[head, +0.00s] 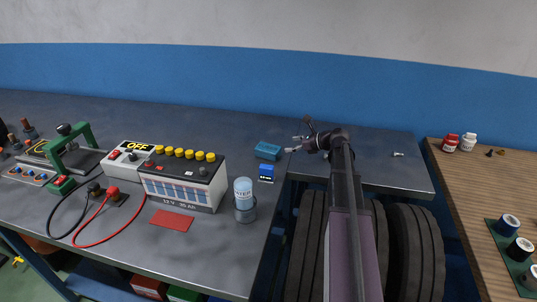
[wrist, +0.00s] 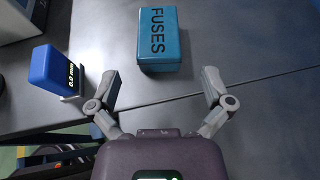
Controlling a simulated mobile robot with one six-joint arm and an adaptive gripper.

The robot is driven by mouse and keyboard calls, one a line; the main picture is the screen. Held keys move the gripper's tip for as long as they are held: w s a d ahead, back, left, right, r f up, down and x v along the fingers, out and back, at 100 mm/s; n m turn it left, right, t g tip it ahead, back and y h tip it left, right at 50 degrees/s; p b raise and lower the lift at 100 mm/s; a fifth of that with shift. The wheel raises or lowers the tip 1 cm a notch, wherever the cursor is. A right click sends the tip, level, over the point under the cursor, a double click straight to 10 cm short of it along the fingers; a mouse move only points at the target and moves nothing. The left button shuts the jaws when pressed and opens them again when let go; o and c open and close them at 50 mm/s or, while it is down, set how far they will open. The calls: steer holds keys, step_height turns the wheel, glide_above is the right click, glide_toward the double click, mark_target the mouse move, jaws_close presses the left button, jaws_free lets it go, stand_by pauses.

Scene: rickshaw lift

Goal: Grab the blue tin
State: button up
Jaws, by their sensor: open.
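The blue tin (head: 268,151) is a teal-blue box lying on the grey bench, left of my gripper in the head view. In the wrist view the tin (wrist: 161,55) is marked FUSES and lies ahead of my gripper (wrist: 161,82), roughly centred between the fingers. My gripper is open and empty, with its fingers spread wider than the tin. In the head view my gripper (head: 297,142) is apart from the tin, to its right.
A small blue gauge (wrist: 55,72) reading 0.0 mm stands close to the left finger; the head view shows it too (head: 266,174). A water bottle (head: 244,199) and a battery (head: 184,181) stand further left. Bench space right of the tin is mostly clear. Tyres (head: 416,252) stand below.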

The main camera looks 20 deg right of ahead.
mark_target(269, 147)
steer(key=shift+b+x, duration=0.75)
steer(key=shift+x, duration=1.8)
steer(key=b+x, duration=0.2)
steer(key=x, duration=0.2)
steer(key=shift+s+f, duration=0.1)
steer(key=shift+f, duration=0.1)
steer(key=shift+w+a+f, duration=0.1)
steer(key=shift+w+a, duration=0.25)
steer(key=shift+a, duration=0.1)
steer(key=shift+c, duration=0.2)
steer(key=c, duration=0.9)
